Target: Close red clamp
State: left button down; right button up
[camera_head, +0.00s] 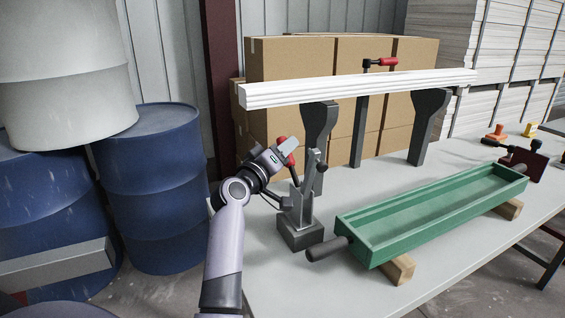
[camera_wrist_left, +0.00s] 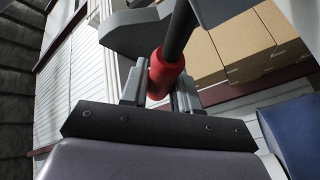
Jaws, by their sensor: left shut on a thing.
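The red clamp handle (camera_head: 289,146) shows at the left clamp, with its dark lever running down to the clamp's grey base (camera_head: 300,233). My left gripper (camera_head: 284,151) is shut on this red handle. In the left wrist view, the red handle (camera_wrist_left: 163,76) sits between the two fingers of my left gripper (camera_wrist_left: 160,88), and a dark rod runs up from it. A second red clamp handle (camera_head: 384,62) stands at the back, behind the white board (camera_head: 360,86). The board lies across dark supports. My right gripper is not in view.
A green trough (camera_head: 430,216) with dark handles rests on wooden blocks (camera_head: 398,270) at the right of the table (camera_head: 270,285). Cardboard boxes (camera_head: 290,60) stand behind the board. Blue barrels (camera_head: 150,190) are at the left. A dark red tool (camera_head: 525,160) lies at the right.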

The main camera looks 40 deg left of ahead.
pick_arm(q)
jog(key=m+b, duration=0.1)
jog(key=b, duration=0.1)
jog(key=s+d+r+m+t+b, duration=0.1)
jog(key=m, duration=0.1)
jog(key=shift+d+h+b, duration=0.3)
jog(key=shift+b, duration=0.05)
jog(key=shift+d+r+m+t+b, duration=0.1)
jog(key=shift+d+m+t+b, duration=0.05)
jog(key=shift+m+t+b, duration=0.15)
jog(key=shift+s+d+r+m+t+h+b, duration=0.25)
jog(key=shift+d+r+m+b, duration=0.2)
jog(key=shift+m+b, duration=0.25)
jog(key=c, duration=0.9)
grip_release()
